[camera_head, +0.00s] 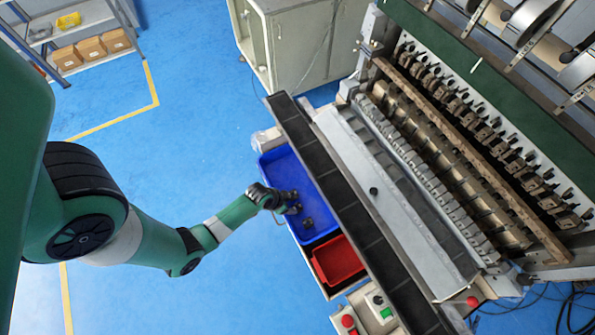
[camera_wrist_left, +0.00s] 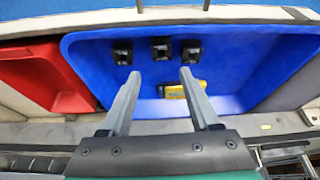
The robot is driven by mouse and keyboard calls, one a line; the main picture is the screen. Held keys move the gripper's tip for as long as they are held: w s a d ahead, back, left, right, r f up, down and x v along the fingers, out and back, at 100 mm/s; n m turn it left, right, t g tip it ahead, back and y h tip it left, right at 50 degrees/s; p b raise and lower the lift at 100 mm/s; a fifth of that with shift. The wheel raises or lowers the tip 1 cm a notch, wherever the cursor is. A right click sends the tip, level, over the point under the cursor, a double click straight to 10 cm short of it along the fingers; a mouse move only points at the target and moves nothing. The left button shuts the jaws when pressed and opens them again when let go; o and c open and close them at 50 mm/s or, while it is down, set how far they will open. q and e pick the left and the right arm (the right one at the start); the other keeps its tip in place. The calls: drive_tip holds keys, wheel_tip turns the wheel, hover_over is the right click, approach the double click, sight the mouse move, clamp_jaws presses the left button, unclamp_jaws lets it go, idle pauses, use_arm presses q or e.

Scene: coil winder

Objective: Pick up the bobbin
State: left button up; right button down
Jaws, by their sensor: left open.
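Three small black pieces that look like bobbins, a left one (camera_wrist_left: 122,52), a middle one (camera_wrist_left: 161,48) and a right one (camera_wrist_left: 191,54), lie in a row in the blue bin (camera_head: 280,168). A yellow piece (camera_wrist_left: 174,91) lies in the same bin, partly hidden behind one finger in the left wrist view. My left gripper (camera_wrist_left: 160,75) is open and empty over the bin, its fingers pointing toward the black pieces. In the head view my left gripper (camera_head: 287,202) reaches the bin from the left. A dark piece (camera_head: 307,223) shows beside it. My right gripper is not seen.
A red bin (camera_head: 338,260) sits beside the blue one. The coil winder (camera_head: 440,150) stands to the right, with a long dark rail (camera_head: 330,190) along the bins. A control box (camera_head: 378,303) with buttons is at the front. Open blue floor lies to the left.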

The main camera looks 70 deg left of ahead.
use_arm(q)
drive_tip(key=b, duration=0.3)
approach(299, 207)
drive_tip(key=shift+x, duration=1.05)
drive_tip(key=shift+f, duration=0.3)
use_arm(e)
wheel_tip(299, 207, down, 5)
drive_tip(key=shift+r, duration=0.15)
use_arm(q)
drive_tip(key=b+x, duration=0.3)
drive_tip(key=x, duration=0.2)
drive_tip(key=shift+s+b, duration=0.2)
drive_tip(key=shift+b, duration=0.15)
drive_tip(key=shift+w+a, duration=0.1)
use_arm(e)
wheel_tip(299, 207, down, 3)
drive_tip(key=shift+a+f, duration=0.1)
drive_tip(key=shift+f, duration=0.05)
use_arm(q)
clamp_jaws()
drive_tip(key=shift+r, duration=0.15)
